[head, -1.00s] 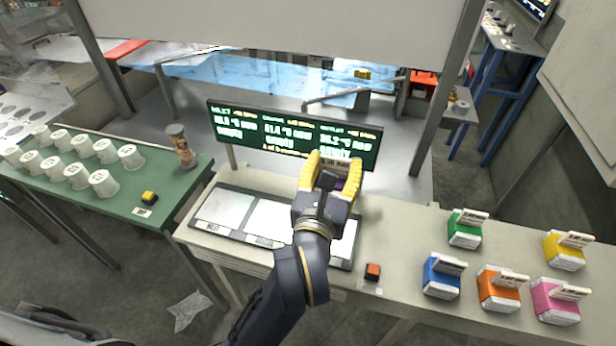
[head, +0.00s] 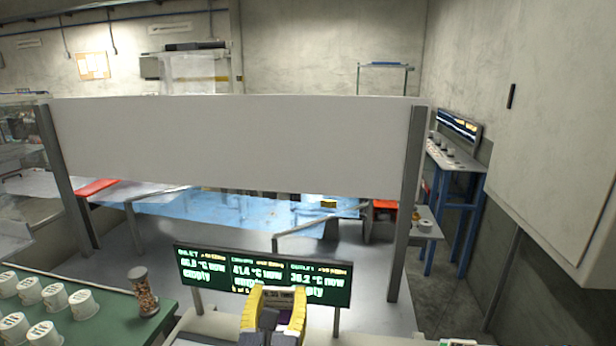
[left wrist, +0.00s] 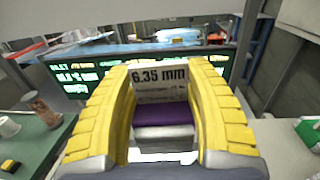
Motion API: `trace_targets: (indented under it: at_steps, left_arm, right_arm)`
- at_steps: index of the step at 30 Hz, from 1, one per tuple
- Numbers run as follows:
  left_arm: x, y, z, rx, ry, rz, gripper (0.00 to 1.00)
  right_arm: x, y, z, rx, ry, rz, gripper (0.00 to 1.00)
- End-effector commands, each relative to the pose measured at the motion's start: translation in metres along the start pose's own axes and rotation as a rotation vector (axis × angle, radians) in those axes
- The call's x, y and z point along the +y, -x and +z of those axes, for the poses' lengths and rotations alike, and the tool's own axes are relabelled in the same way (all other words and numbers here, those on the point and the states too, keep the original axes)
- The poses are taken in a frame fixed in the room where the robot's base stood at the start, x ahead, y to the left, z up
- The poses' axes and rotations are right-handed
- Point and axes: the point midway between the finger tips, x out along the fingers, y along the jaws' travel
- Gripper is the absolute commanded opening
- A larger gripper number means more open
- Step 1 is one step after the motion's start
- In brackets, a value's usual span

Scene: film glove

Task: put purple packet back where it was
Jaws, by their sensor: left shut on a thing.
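The purple packet (left wrist: 164,116) is between the yellow fingers of my left gripper (left wrist: 163,95), with its white label reading "6.35 mm" facing the wrist camera. My left gripper is shut on it. In the head view the left gripper (head: 274,305) is low in the middle, in front of the display board, and only a little of the packet (head: 281,311) shows between the fingers. The gripper hides part of the board. My right gripper is not in view.
The display board (head: 208,281) shows several temperatures and the word "empty" at its left and right readings. A green table (head: 105,294) with white cups (head: 79,302) and a jar (head: 143,291) stands at left. A large white panel (head: 230,145) spans behind.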

Motion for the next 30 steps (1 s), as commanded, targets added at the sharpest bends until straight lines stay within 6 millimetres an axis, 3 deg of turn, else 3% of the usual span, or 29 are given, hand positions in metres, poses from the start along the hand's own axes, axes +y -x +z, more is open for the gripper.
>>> trace_targets:
  at_steps: [9,18,24,30]
  left_arm:
    - [0.069,0.014,-0.062,0.007,-0.011,0.045,0.19]
    - [0.123,0.038,-0.113,0.015,-0.009,0.060,0.19]
    - [0.143,0.051,-0.135,0.011,-0.005,0.063,0.19]
    - [0.145,0.057,-0.143,0.009,0.002,0.062,0.19]
  right_arm:
    - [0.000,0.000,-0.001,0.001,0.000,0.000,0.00]
    - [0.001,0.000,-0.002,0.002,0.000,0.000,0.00]
    - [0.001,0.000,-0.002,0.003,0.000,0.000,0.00]
    - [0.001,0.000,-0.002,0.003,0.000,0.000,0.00]
